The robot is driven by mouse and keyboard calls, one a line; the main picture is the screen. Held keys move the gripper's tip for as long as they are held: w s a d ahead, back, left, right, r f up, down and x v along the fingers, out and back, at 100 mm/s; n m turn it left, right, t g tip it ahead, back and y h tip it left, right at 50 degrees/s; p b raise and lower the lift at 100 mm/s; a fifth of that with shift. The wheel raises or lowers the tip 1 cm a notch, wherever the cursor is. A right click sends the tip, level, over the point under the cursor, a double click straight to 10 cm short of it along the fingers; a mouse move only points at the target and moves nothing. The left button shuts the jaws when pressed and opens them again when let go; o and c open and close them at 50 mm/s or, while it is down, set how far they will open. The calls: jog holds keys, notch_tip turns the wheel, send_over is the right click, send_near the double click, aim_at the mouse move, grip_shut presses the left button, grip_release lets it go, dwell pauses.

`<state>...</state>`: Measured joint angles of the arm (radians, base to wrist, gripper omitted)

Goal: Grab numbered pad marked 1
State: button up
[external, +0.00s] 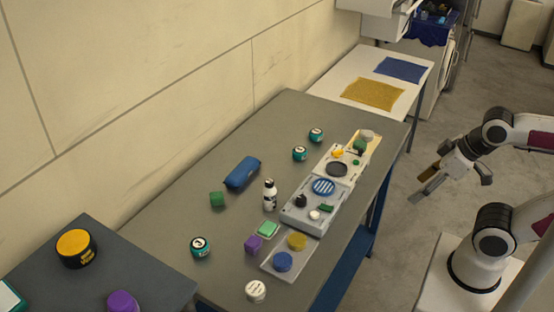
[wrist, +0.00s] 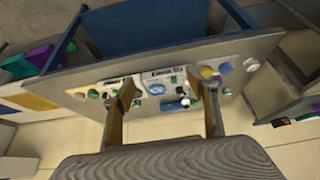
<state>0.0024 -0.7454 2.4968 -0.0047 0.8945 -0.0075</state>
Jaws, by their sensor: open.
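Three round teal-and-black pads with white labels lie on the grey table. One (external: 201,247) is at the near left, with a dark mark that looks like a 1. The other two, the middle pad (external: 300,153) and the far pad (external: 316,135), are by the table's far end; their numbers are too small to read. My gripper (external: 422,186) is open and empty, in the air right of the table and well apart from all pads. The wrist view shows its two spread fingers (wrist: 168,88) with the table beyond; I cannot pick out the pads surely there.
Grey panels (external: 298,218) with knobs line the right side. A clear tray (external: 272,265) holds discs. The wall bounds the left.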

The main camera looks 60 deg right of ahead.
jog(key=w+d+r+n+t+h, duration=0.2)
jog(key=w+d+r+n, duration=0.25)
jog(key=w+d, duration=0.55)
jog(key=w+d+r+n+t+h, duration=0.25)
jog(key=w+d+r+n, duration=0.35)
jog(key=w, duration=0.8)
jog(key=n+t+y, duration=0.3)
jog(key=n+y, duration=0.3)
jog(key=n, duration=1.9)
send_over(316, 135)
jog(key=s+d, duration=0.4)
notch_tip(316, 135, down, 20)
jog(key=s+f+n+y, duration=0.1)
jog(key=f, duration=0.1)
jog(key=s+f+n+y, duration=0.1)
jog(key=f+n, duration=0.1)
jog(key=f, duration=0.1)
jog(key=s+d+f+n+y, duration=0.1)
jog(key=f, duration=0.2)
jog(key=shift+s+n, duration=0.25)
jog(key=shift+g, duration=0.25)
jog(key=shift+w+f, duration=0.1)
jog(key=shift+x, duration=1.25)
